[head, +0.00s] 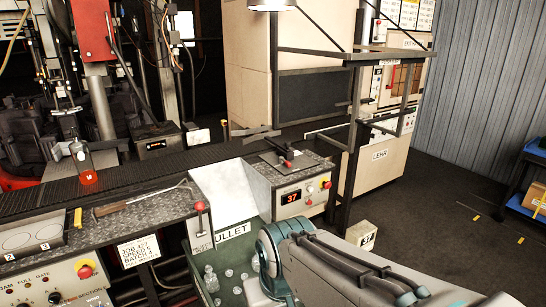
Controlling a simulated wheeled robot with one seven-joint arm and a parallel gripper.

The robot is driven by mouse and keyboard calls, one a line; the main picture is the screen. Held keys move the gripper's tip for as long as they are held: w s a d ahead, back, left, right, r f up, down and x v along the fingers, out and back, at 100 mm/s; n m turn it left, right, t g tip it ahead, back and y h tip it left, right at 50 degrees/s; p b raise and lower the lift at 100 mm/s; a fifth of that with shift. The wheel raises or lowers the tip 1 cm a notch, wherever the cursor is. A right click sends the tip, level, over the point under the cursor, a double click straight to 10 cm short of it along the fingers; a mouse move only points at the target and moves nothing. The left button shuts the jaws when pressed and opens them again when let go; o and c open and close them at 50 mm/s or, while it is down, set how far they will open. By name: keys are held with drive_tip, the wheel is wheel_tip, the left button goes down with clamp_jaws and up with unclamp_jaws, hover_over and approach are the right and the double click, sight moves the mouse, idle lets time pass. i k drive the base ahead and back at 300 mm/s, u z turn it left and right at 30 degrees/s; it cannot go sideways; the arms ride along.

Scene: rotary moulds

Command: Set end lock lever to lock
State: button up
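No lever in view carries a readable "end lock" label. One dark lever with a red knob (287,163) lies on the dark top of the control box, at the near end of the conveyor. Another red knob on a short upright stem (200,207) stands at the bench edge beside the white chute. I cannot tell which is the end lock lever, nor read any lock marks. My arm reaches across the bottom right, in front of the cullet bin. My gripper is not in view.
The control box (301,199) shows "37". Left of it are a white chute (222,190) and a cullet bin (231,272) with glass pieces. A lehr (382,172) stands behind; open floor lies right.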

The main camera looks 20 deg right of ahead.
sight(282, 159)
drive_tip(key=z, duration=0.5)
drive_tip(key=i, duration=0.8)
drive_tip(key=z, duration=0.15)
drive_tip(key=k, duration=1.15)
drive_tip(key=z, duration=0.6)
drive_tip(key=i, duration=1.5)
drive_tip(key=u, duration=0.85)
